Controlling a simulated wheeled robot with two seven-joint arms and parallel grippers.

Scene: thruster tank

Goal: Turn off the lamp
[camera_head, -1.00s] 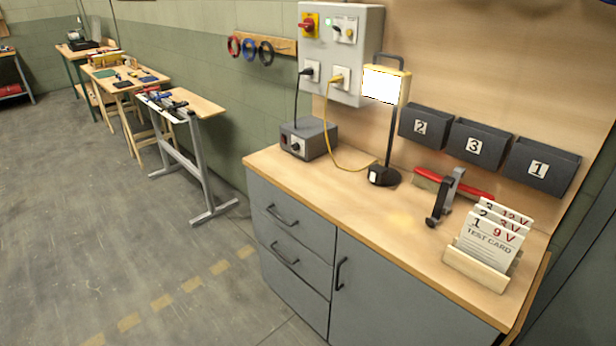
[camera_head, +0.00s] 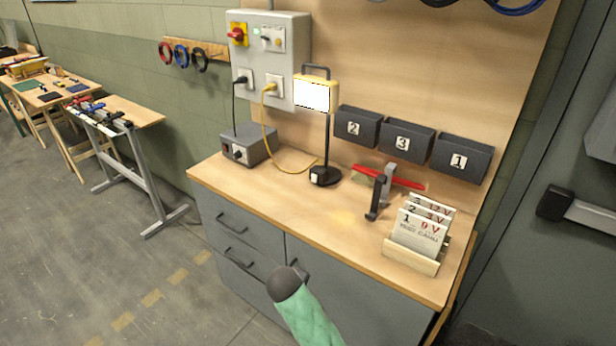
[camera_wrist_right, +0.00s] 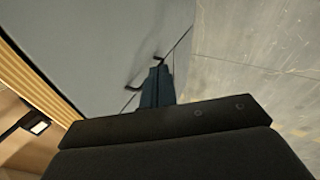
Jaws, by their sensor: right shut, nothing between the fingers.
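The lamp (camera_head: 316,94) stands upright on the workbench, with a bright white panel in a yellow frame, a black pole and a dark base. Its panel is lit. A small pale part (camera_head: 316,173) sits on the base; I cannot tell its position. A yellow plug (camera_head: 271,87) with a yellow cord sits in the wall box's right socket. My right gripper (camera_wrist_right: 158,68) is shut and empty in front of the grey cabinet, well apart from the lamp. My left gripper is in neither view.
The grey wall box (camera_head: 294,50) has a red knob (camera_head: 237,34) and a green light. A grey device (camera_head: 248,146) stands left of the lamp. A red brush (camera_head: 400,178), a clamp (camera_head: 378,195) and a card holder (camera_head: 411,256) stand right. Wall bins (camera_head: 400,141) hang behind.

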